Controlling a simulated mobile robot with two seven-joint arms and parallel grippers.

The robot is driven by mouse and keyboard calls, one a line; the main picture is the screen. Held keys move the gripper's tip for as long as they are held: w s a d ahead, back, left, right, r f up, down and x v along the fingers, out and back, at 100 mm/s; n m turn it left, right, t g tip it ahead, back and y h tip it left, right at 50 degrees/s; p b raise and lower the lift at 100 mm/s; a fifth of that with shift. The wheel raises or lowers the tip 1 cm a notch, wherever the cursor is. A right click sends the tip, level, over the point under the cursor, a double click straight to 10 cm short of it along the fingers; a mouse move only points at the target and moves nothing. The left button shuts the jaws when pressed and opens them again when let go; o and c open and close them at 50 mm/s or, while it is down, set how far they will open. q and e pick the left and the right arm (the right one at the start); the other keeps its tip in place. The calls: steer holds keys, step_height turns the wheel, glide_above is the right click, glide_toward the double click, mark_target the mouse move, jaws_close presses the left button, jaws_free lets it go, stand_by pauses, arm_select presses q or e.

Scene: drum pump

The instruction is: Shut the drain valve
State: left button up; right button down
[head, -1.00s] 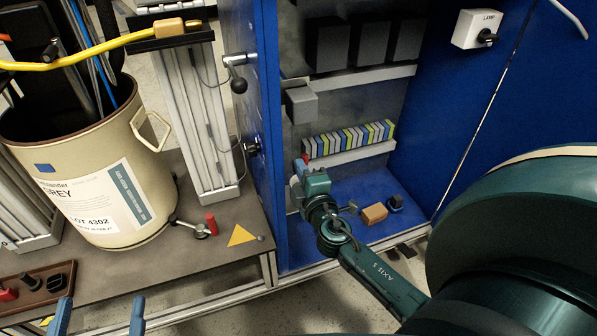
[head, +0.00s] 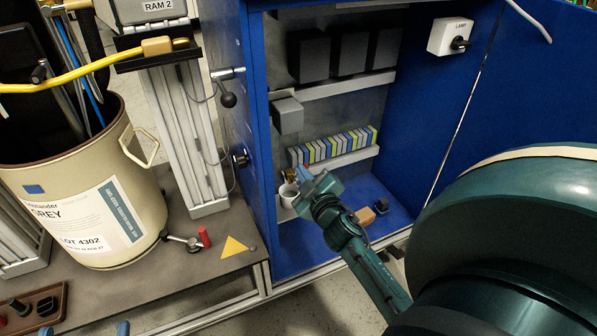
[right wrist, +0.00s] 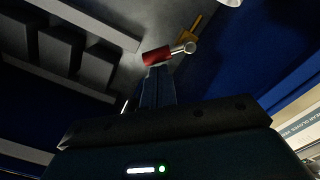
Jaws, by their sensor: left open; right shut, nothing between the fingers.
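The drain valve's red lever grip (right wrist: 157,55) shows in the right wrist view, on a metal arm beside a brass body (right wrist: 191,30). In the head view a small brass part (head: 292,178) shows low at the cabinet's left side; the red grip is not clear there. My right gripper (head: 305,174) is shut and empty inside the cabinet, close to the brass part. In the right wrist view its fingertips (right wrist: 157,71) are right at the red grip; I cannot tell whether they touch. My left gripper (head: 84,330) is open at the bottom edge, mostly out of view.
A white cup (head: 288,193) stands by the brass part. The blue cabinet (head: 256,120) holds terminal blocks (head: 340,146) and dark boxes. An orange block (head: 366,216) lies on its floor. A cream drum (head: 140,205) and another red-gripped lever (head: 204,237) are on the bench.

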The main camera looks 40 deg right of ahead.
arm_select(q)
steer(key=shift+a+f+n+g+y+p, duration=0.2)
steer(key=shift+a+n+g+y+p, duration=0.45)
steer(key=shift+p, duration=0.65)
steer(key=shift+a+f+n+g+y+p, duration=0.3)
steer(key=shift+g+y+p, duration=0.5)
steer(key=shift+p, duration=0.5)
arm_select(e)
steer(key=shift+s+d+f+m, duration=0.1)
steer(key=shift+d+f+m, duration=0.3)
steer(key=shift+m, duration=0.95)
steer(key=shift+s+d+f+m, duration=0.15)
steer(key=shift+d+f+m, duration=0.25)
steer(key=shift+m, duration=1)
steer(key=shift+s+d+f+m, duration=0.1)
steer(key=shift+d+f+m, duration=0.3)
steer(key=shift+m, duration=0.95)
steer(key=shift+d+y, duration=0.1)
steer(key=shift+y, duration=0.2)
arm_select(q)
steer(key=shift+s+r, duration=0.1)
